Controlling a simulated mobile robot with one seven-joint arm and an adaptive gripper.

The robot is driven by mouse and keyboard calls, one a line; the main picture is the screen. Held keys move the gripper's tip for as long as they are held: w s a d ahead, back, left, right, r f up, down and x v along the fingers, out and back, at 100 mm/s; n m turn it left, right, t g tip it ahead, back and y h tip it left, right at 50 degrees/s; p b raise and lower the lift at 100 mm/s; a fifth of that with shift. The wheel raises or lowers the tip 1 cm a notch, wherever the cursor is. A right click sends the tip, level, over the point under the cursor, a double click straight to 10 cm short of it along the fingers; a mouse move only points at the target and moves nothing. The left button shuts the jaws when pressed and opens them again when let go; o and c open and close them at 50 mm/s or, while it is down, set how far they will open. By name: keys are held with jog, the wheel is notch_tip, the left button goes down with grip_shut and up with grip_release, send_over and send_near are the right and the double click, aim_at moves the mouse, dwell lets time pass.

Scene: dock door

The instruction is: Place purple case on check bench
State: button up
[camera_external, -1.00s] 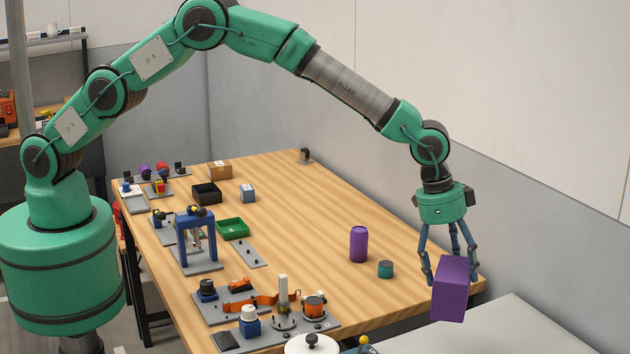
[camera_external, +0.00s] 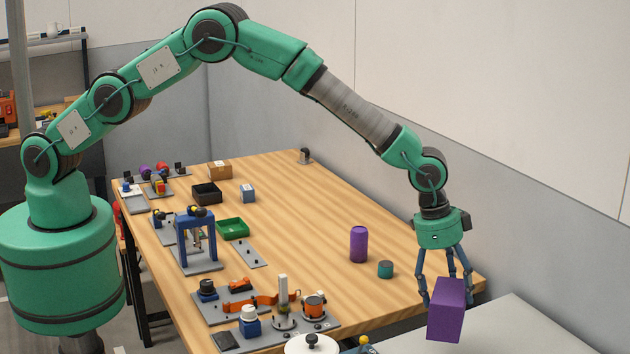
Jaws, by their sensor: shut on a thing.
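The purple case (camera_external: 445,312) is a box held at the fingertips of my gripper (camera_external: 444,288), in the external view at the lower right. My gripper's fingers are shut on its upper part, and the case hangs below them, slightly turned. It appears in front of the wooden bench's near right corner and beside a pale grey surface (camera_external: 530,325). I cannot tell its exact height above either. The frames do not label which surface is the check bench.
A white round lid (camera_external: 311,345) stands at the front.

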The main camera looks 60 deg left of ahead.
jog(key=shift+f, duration=2.35)
jog(key=shift+f, duration=0.15)
jog(key=shift+f+p, duration=0.35)
jog(key=shift+f, duration=1.4)
jog(key=o, duration=2)
jog(key=shift+f, duration=0.15)
jog(key=shift+c, duration=0.2)
jog(key=shift+r, duration=0.2)
jog(key=shift+b+v, duration=0.4)
jog(key=shift+v, duration=5.5)
jog(key=shift+a, duration=0.15)
